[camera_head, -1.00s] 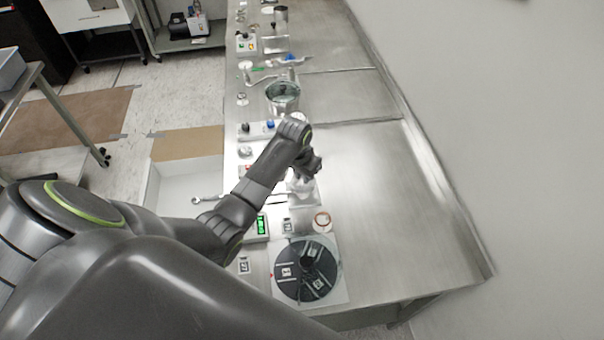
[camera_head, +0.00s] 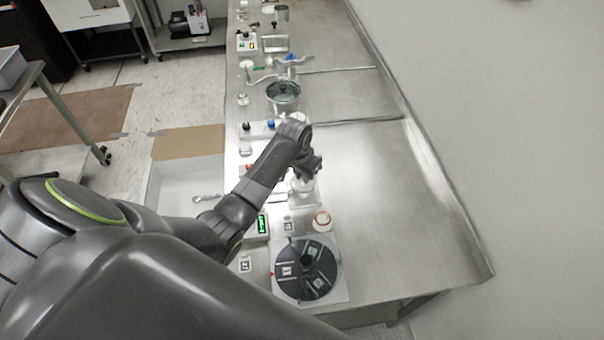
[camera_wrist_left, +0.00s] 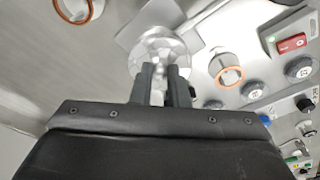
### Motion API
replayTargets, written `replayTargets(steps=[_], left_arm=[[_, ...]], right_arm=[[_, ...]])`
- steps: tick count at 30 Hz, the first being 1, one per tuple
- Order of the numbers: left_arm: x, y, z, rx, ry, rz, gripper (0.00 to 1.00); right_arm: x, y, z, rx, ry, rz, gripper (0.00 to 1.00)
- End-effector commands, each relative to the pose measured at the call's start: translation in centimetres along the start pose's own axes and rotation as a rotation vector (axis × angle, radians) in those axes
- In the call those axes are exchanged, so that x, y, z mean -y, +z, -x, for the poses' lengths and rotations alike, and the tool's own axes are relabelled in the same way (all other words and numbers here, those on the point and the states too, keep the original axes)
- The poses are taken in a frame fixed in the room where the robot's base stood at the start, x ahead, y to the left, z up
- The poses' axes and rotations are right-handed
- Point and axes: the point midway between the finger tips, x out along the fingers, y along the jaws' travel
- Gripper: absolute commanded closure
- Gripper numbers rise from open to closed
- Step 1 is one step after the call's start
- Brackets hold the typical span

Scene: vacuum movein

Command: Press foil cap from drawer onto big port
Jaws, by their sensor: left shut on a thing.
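My left gripper (camera_head: 308,172) is over the bench near its middle, pointing down. In the left wrist view its two dark fingers (camera_wrist_left: 159,78) are shut on a crinkled silver round piece (camera_wrist_left: 160,47), which looks like the foil cap. The fingers hide part of it. In the head view a pale shape (camera_head: 302,186) shows just under the gripper, partly hidden. A white port with an orange rim (camera_head: 322,221) stands nearer to me; an orange ring shows at the top left of the wrist view (camera_wrist_left: 75,10). A smaller orange-rimmed port (camera_wrist_left: 226,70) is to the right. My right gripper is not in view.
An open white drawer (camera_head: 168,184) holding a wrench (camera_head: 207,197) is left of the bench. A black disc (camera_head: 308,268) on a plate lies at the near end. A metal pot (camera_head: 283,92) stands farther back. The bench's right side (camera_head: 380,210) is clear.

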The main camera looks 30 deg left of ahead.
Motion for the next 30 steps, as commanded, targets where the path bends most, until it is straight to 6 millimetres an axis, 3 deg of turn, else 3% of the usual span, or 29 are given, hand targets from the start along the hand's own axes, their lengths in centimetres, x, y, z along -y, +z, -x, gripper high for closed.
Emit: replayTargets(steps=[30], left_arm=[[-0.01, 0.15, -0.94, 0.0, 0.0, 0.0, 1.0]], right_arm=[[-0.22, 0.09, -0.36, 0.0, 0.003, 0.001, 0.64]])
